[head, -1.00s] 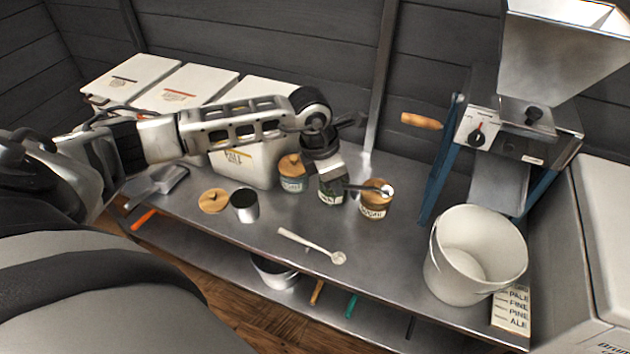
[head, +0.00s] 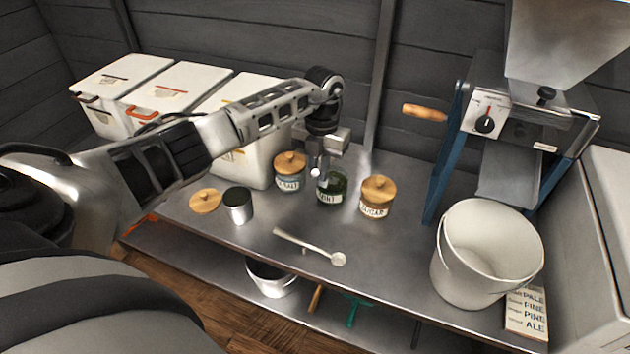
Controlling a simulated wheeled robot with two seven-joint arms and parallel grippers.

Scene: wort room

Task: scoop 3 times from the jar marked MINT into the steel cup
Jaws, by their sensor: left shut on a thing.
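The jar marked MINT (head: 330,197) is dark green glass and stands without a lid among the jars on the steel bench. The steel cup (head: 239,208) stands upright to its left; its inside looks dark. My left gripper (head: 320,160) is over the MINT jar, pointing down, shut on a small scoop. The scoop's pale end (head: 315,173) shows at the jar's left rim; most of the scoop is hidden, and I cannot tell whether it holds anything. A wooden lid (head: 205,201) lies beside the cup. My right gripper is not in view.
Lidded jars stand left (head: 290,172) and right (head: 376,200) of the MINT jar. A long pale spoon (head: 308,246) lies in front. A white bucket (head: 488,255) and a mill (head: 520,130) stand at right. White bins (head: 180,92) line the back left.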

